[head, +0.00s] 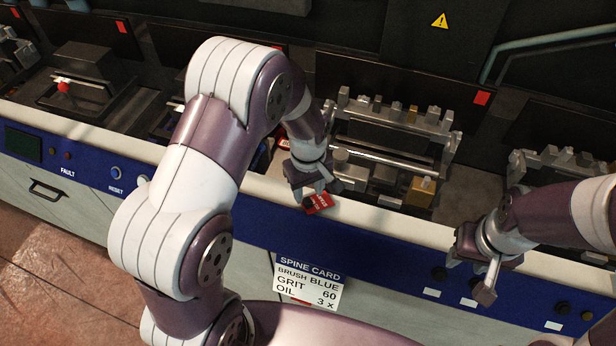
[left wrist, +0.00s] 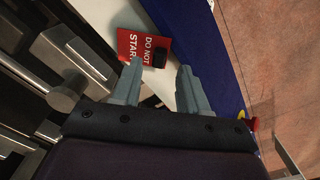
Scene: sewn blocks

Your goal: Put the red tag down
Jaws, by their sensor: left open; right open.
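The red tag (head: 321,202) lies on the pale front ledge of the machine, partly hidden by my left gripper (head: 312,193) in the head view. In the left wrist view the tag (left wrist: 130,46) shows white "DO NOT START" lettering and a small black block at its right edge. My left gripper's fingers (left wrist: 161,67) are apart, with the tag just beyond their tips and nothing visibly clamped between them. My right gripper (head: 472,272) is open and empty in front of the blue panel at the right.
A metal fixture with rods (head: 395,150) stands behind the ledge, close to my left gripper. A spine card (head: 308,283) hangs on the front below it. The blue panel (head: 375,245) carries knobs and labels. Another red piece (head: 283,143) shows beside my left arm.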

